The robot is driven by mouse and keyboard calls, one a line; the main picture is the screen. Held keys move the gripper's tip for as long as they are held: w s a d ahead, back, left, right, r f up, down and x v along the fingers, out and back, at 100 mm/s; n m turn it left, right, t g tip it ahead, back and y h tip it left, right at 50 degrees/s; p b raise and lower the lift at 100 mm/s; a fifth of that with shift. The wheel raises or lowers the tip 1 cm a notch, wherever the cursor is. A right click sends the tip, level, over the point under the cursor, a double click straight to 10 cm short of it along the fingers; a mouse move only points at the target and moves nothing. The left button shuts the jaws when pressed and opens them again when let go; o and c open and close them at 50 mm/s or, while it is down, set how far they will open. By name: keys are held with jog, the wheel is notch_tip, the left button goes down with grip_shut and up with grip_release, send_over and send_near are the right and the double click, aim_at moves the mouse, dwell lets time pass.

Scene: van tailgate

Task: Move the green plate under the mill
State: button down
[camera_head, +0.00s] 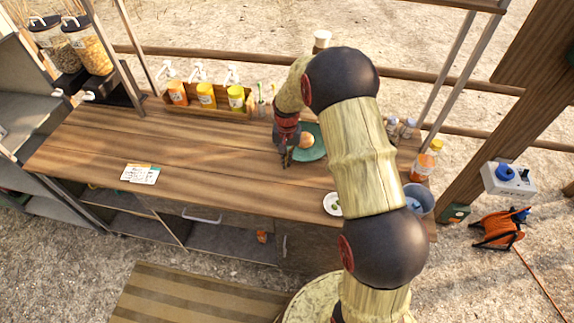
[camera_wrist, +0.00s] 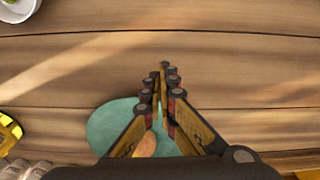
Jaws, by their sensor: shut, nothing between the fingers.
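The green plate (camera_head: 317,152) lies on the wooden counter, partly hidden behind my arm in the head view. A round orange-brown thing like a bun (camera_head: 305,140) sits on it. My gripper (camera_head: 285,162) is pointed down beside the plate's left edge, shut and empty. In the wrist view the plate (camera_wrist: 108,130) shows below and left of the closed fingertips (camera_wrist: 160,72), partly hidden by the fingers, with the bun (camera_wrist: 146,145) between them. I cannot make out a mill for certain.
A wooden rack (camera_head: 210,109) of sauce pump bottles stands at the back. Two small capped jars (camera_head: 407,129), an orange bottle (camera_head: 427,160), a blue-grey bucket (camera_head: 419,197) and a small white bowl (camera_head: 332,204) are at the right. A card (camera_head: 140,173) lies left; the counter's middle-left is clear.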

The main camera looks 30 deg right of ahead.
notch_tip(320, 180, up, 6)
jog(key=shift+s+a+p, duration=0.15)
jog(key=shift+p, duration=0.2)
jog(key=c, duration=2.6)
grip_release()
jog(key=shift+o, duration=0.6)
jog(key=shift+r, duration=0.25)
jog(key=shift+o, duration=1.3)
jog(key=s+a+r+n+t, duration=0.1)
jog(key=s+a+r, duration=0.2)
jog(key=r, duration=0.8)
jog(key=shift+s+a+b, duration=0.15)
jog(key=shift+s+b, duration=0.25)
jog(key=shift+s, duration=0.2)
jog(key=s+a+r+n+t, duration=0.2)
jog(key=s+a+r, duration=0.2)
jog(key=s+r, duration=0.45)
jog(key=s+a+r+n+t+b, duration=0.1)
jog(key=s+a+r, duration=0.1)
jog(key=s, duration=0.7)
jog(key=s+a+r+n+t+b, duration=0.1)
jog(key=s+r+n, duration=0.1)
jog(key=s, duration=0.6)
jog(key=shift+s+a+r+n+t, duration=0.2)
jog(key=shift+s+a+n+t, duration=0.1)
jog(key=shift+s+a, duration=0.1)
